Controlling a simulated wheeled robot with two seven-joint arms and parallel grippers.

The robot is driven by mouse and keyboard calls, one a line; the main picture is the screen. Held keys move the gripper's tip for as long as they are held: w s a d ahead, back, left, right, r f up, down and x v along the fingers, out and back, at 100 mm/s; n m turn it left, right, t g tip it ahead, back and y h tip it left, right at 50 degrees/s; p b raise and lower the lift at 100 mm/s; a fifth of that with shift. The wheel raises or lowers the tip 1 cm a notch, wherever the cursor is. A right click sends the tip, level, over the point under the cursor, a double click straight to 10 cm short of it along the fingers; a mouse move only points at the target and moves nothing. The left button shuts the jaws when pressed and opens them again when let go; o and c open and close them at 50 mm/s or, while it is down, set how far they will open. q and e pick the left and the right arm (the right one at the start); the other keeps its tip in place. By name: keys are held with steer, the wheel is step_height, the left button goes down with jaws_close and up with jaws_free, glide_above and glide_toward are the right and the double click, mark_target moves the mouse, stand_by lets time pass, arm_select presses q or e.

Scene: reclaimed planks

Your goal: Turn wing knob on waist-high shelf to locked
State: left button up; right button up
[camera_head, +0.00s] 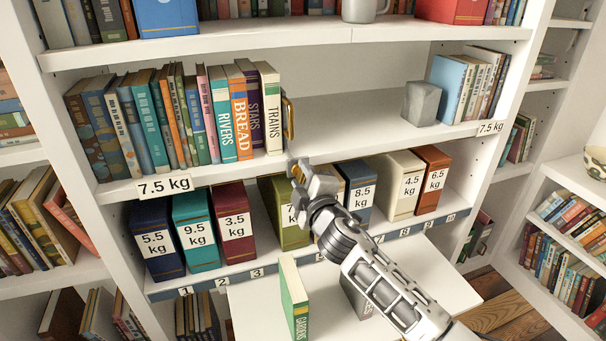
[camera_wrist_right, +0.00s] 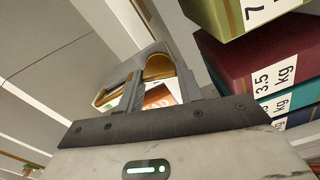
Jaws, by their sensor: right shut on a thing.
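My right gripper (camera_head: 298,172) reaches in from the lower right to the front edge of the waist-high shelf (camera_head: 340,142). In the right wrist view my right gripper (camera_wrist_right: 161,84) is shut on a gold piece (camera_wrist_right: 159,65), which looks like the wing knob. Only a sliver of gold shows between the fingers in the head view. A white and orange patch (camera_wrist_right: 158,96) lies behind the fingers; any lock marking on it is unreadable. The knob's turn angle cannot be told. My left gripper is not in view.
Several books end at the cream TRAINS book (camera_head: 271,108), beside a gold bookend (camera_head: 288,118). A grey stone block (camera_head: 421,102) stands right on that shelf. Weight-labelled boxes, including a maroon one (camera_head: 233,222), stand below. A green book (camera_head: 293,298) stands on a white surface.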

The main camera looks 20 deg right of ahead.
steer(key=shift+n+p, duration=0.4)
steer(key=shift+n, duration=1.3)
steer(key=shift+f, duration=0.1)
steer(key=o, duration=1)
steer(key=shift+s, duration=0.1)
steer(key=s+b, duration=0.1)
steer(key=s, duration=1.4)
steer(key=shift+s+d+b, duration=0.3)
steer(key=shift+s+b, duration=0.1)
